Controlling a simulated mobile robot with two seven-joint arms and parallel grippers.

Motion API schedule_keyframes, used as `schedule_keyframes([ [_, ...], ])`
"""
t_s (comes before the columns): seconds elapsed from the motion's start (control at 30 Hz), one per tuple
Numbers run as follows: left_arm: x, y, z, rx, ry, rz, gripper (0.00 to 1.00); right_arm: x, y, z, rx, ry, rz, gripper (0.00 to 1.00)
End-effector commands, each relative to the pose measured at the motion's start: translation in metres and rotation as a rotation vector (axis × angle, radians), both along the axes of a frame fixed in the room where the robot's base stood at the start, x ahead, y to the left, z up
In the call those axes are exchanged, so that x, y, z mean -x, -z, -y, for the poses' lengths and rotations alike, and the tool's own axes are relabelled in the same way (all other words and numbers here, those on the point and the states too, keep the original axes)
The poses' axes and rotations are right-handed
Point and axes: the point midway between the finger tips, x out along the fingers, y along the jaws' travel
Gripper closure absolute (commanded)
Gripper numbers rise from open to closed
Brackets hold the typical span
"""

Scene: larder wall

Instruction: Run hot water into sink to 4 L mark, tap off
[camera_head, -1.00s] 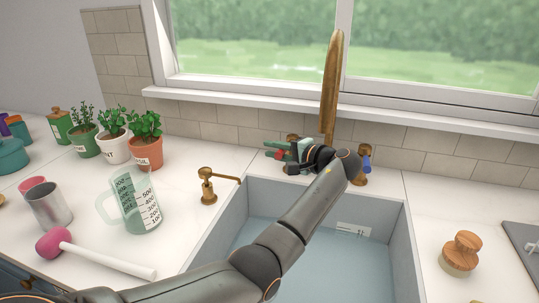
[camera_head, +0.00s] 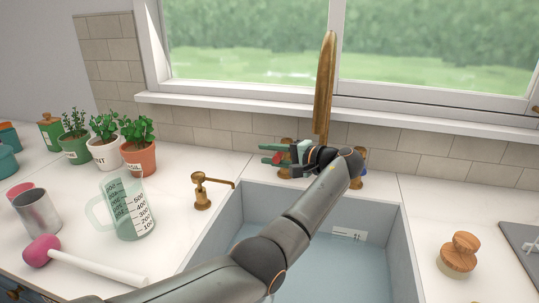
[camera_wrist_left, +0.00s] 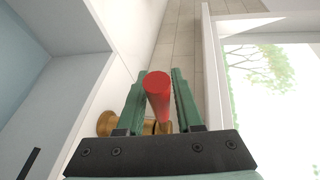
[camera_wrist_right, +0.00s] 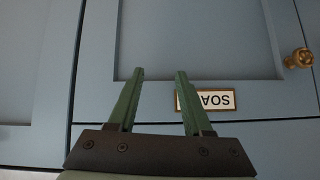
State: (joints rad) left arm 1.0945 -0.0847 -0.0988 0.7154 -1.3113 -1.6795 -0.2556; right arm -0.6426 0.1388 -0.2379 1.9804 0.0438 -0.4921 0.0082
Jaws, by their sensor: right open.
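The blue-grey sink (camera_head: 399,220) has a white marked label (camera_head: 349,233) on its far wall; its print is too small to read. I cannot tell whether water covers the bottom. The brass tap spout (camera_head: 325,85) rises behind the sink, and I see no stream. My left gripper (camera_head: 270,152) is at the red tap handle (camera_wrist_left: 158,92), which sits between its green fingers and appears gripped. My forearm partly hides the blue tap handle (camera_head: 363,163). My right gripper (camera_wrist_right: 160,75) is open and empty in front of a cabinet front with a soap label (camera_wrist_right: 206,100).
A brass soap dispenser (camera_head: 202,190) stands left of the sink. A wooden brush (camera_head: 458,255) is on the right counter.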

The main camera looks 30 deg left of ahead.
Motion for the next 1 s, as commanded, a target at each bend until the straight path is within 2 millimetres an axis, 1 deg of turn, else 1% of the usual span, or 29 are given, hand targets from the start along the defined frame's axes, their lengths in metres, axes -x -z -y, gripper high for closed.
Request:
schedule_keyframes([
  [0.03, 0.0, 0.0, 0.0, 0.0, 0.001, 0.0, 0.58, 0.0, 0.0, 0.001, 0.001, 0.002, 0.001, 0.5],
  [0.13, 0.0, 0.0, 0.0, 0.0, 0.001, 0.0, 0.47, -0.001, 0.0, 0.002, 0.002, 0.003, 0.001, 0.5],
  [0.37, 0.0, 0.0, 0.001, 0.001, 0.002, -0.001, 0.47, -0.001, 0.0, 0.003, 0.003, 0.005, 0.003, 0.5],
  [0.47, 0.0, -0.001, 0.005, 0.001, 0.003, 0.0, 0.47, -0.001, 0.0, 0.003, 0.004, 0.004, 0.003, 0.5],
  [0.57, 0.0, -0.004, 0.018, 0.0, 0.005, 0.001, 0.47, -0.001, 0.001, 0.003, 0.003, 0.005, 0.003, 0.5],
  [0.9, 0.006, -0.02, 0.089, 0.0, 0.004, 0.0, 0.47, 0.0, 0.007, -0.001, 0.0, -0.005, -0.006, 0.5],
  [1.0, 0.007, -0.024, 0.105, 0.0, 0.003, 0.001, 0.47, -0.001, 0.007, -0.003, -0.003, -0.008, -0.005, 0.5],
])
